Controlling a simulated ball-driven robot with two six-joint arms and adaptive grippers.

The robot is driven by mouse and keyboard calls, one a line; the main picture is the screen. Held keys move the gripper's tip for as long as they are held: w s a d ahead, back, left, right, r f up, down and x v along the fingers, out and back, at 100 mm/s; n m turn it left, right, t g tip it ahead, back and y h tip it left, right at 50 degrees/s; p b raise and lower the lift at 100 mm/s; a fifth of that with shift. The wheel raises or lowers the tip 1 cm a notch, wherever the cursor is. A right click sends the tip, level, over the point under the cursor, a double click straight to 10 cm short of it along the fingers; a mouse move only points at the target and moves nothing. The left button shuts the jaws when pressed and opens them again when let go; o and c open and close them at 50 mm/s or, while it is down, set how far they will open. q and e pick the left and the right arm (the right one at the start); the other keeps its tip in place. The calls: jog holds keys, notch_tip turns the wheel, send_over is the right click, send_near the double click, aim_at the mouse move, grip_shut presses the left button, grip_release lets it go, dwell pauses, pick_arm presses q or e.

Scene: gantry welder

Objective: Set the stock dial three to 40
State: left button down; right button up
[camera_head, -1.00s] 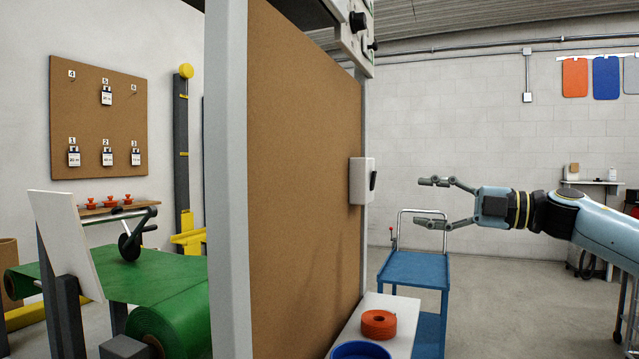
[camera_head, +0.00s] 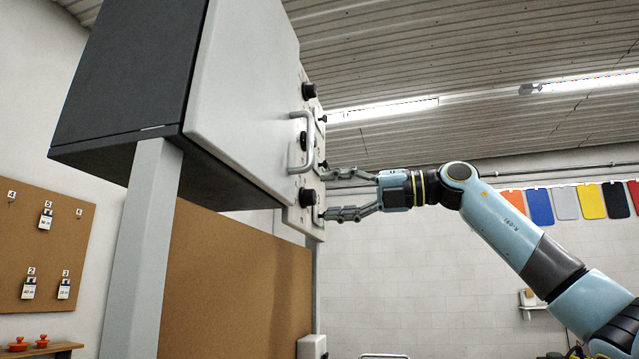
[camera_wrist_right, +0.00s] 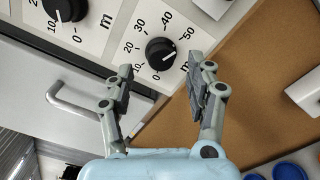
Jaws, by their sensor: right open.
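Several black dials are on the side panel of the raised grey cabinet. The lowest dial (camera_head: 307,197), likely stock dial three, also shows in the right wrist view (camera_wrist_right: 160,53). It sits on a white plate marked 0 to 50. Its white pointer line is on the right side of the knob, near the 50 side; the exact reading is hard to tell. My right gripper (camera_head: 327,194) is open, its fingers towards this dial. In the right wrist view my gripper (camera_wrist_right: 162,84) has a fingertip on either side below the knob, apparently not touching it. My left gripper is not in view.
Another dial (camera_wrist_right: 65,8) is at upper left in the wrist view. A metal handle (camera_head: 308,142) sticks out of the cabinet door near the dials. A brown board (camera_head: 230,285) stands below the cabinet. Open room lies to the right of the panel.

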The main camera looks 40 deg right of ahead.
aim_at(315, 199)
jog(key=p+x, duration=0.1)
jog(key=x, duration=0.2)
jog(key=shift+w, duration=0.15)
jog(key=shift+f, duration=0.1)
jog(key=shift+c, duration=0.2)
grip_shut()
jog(key=shift+n, duration=0.3)
jog(key=n, duration=0.3)
jog(key=shift+n, duration=0.3)
jog(key=shift+f+n, duration=0.1)
jog(key=shift+n, duration=2.2)
